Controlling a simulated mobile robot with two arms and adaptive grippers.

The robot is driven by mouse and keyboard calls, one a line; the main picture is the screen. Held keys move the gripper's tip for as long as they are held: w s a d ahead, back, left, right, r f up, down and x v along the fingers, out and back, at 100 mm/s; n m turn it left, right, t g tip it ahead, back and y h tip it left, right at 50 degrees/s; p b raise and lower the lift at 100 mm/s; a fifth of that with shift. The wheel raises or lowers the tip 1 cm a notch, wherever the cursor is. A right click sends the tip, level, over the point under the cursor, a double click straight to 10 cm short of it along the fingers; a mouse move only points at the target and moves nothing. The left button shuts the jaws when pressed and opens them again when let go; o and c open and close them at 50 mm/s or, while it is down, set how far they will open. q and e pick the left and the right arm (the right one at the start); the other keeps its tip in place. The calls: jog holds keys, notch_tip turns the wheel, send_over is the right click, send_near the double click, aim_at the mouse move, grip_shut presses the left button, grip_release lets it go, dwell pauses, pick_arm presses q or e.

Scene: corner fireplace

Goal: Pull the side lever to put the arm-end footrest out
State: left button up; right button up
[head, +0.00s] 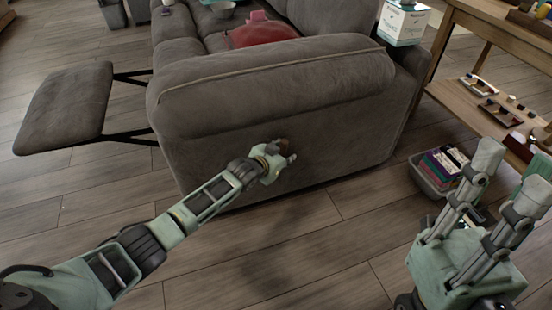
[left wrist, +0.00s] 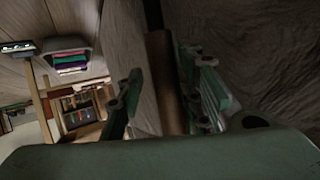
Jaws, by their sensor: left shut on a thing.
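The grey recliner sofa (head: 290,95) shows its arm-end side to me in the head view. Its footrest (head: 68,105) sticks out at the left, held away from the sofa on dark metal links. The brown side lever (head: 284,142) is on the sofa's side panel, mostly hidden by my left gripper (head: 277,160). The left wrist view shows the lever (left wrist: 160,70) as a brown bar between the fingers of my left gripper (left wrist: 168,85), which is shut on it. My right gripper (head: 512,170) is open and empty at the lower right, away from the sofa.
A grey bin (head: 428,178) with colourful items stands on the floor by a wooden shelf table (head: 470,75) at right. A white box (head: 402,22) stands behind the sofa's arm. Wooden floor (head: 100,200) below the footrest is clear.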

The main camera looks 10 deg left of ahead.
pick_arm(q)
jog(key=v, duration=1.1)
jog(key=shift+s+d, duration=0.2)
jog(key=shift+a+r, duration=0.1)
